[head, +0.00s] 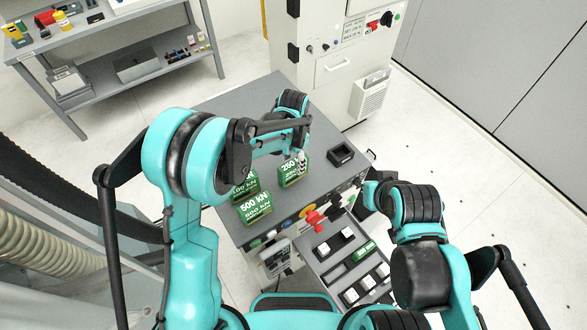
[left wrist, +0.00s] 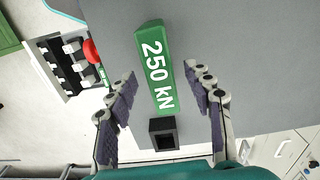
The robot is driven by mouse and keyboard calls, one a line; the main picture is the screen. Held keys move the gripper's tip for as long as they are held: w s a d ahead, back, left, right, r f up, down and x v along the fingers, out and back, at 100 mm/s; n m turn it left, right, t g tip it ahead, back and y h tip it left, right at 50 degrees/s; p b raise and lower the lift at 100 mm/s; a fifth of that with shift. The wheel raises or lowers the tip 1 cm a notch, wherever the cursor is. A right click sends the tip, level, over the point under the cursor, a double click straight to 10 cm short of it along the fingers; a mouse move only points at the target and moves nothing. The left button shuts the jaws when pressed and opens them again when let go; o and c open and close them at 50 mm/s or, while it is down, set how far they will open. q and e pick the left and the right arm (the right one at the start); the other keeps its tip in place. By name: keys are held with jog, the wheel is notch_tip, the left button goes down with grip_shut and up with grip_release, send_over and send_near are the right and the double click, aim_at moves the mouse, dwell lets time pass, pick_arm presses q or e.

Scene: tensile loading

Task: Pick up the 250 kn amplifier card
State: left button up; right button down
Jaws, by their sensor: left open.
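The 250 kN amplifier card (head: 290,174) is a green block with white lettering standing on the grey bench top. In the left wrist view the card (left wrist: 153,62) lies between the two fingers of my left gripper (left wrist: 162,80), with gaps on both sides. The left gripper (head: 302,160) is open, above and close to the card in the head view, and partly covers its lettering. My right arm (head: 420,235) is at the right; its fingers cannot be made out.
The green 500 kN card (head: 255,208) and another green card (head: 244,184) stand left of the 250 kN card. A black square holder (head: 341,154) lies to the right. A cabinet (head: 335,60) stands behind.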

pick_arm(q)
notch_tip(320, 180, down, 2)
jog(key=shift+f, duration=0.2)
grip_shut()
jog(key=shift+r, duration=0.15)
